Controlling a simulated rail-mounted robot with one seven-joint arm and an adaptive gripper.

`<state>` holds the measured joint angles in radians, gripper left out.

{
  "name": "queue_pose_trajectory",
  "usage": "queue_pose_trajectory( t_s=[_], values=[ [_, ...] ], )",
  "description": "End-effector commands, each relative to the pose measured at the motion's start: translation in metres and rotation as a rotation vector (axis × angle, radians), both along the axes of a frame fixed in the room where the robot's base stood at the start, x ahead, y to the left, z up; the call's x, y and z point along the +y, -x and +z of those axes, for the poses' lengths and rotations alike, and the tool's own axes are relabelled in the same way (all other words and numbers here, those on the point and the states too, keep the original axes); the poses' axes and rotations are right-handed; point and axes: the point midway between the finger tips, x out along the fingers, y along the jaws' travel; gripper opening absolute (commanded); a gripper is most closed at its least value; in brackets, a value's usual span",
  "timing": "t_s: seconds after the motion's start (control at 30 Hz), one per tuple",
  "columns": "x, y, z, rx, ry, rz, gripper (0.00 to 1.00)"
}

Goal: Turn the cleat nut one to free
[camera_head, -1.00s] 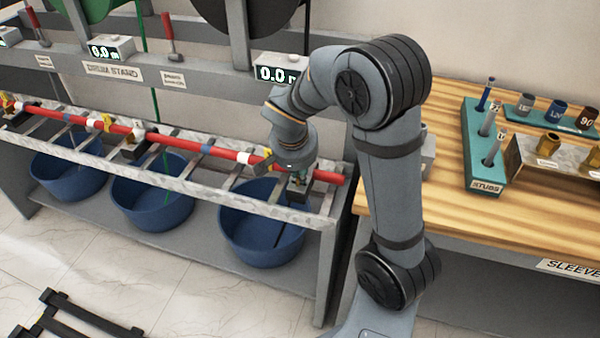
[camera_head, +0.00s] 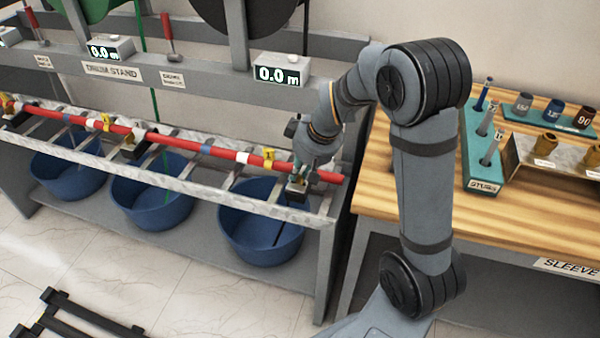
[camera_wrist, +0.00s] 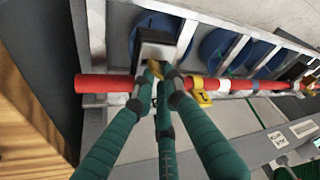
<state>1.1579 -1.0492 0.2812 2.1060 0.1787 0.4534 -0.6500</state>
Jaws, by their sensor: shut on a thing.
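The red cable (camera_head: 225,152) runs across the metal rack, and it also crosses the wrist view (camera_wrist: 100,84). A dark cleat with a pale top face (camera_wrist: 157,45) sits at the cable near its end. A small yellow nut (camera_wrist: 154,68) shows at the cleat, partly hidden by my fingers. My gripper (camera_wrist: 158,80) has green fingers closed together around this nut. In the head view my gripper (camera_head: 299,172) is at the cleat near the cable's right end, and the nut is too small to make out there. A yellow number tag (camera_head: 268,157) sits on the cable just left of it.
Blue tubs (camera_head: 260,225) stand on the shelf under the rack. Other cleats (camera_head: 135,142) hold the cable further left. A wooden bench (camera_head: 530,215) with a teal stub holder (camera_head: 480,150) stands to the right. The tiled floor in front is mostly clear.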

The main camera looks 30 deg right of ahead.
Motion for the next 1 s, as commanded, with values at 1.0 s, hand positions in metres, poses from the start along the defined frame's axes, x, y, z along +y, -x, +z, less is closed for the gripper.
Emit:
queue_pose_trajectory(
  t_s=[1.0],
  values=[
    [-0.0012,-0.0036,-0.0002,-0.002,0.005,0.593,0.00]
  ],
)
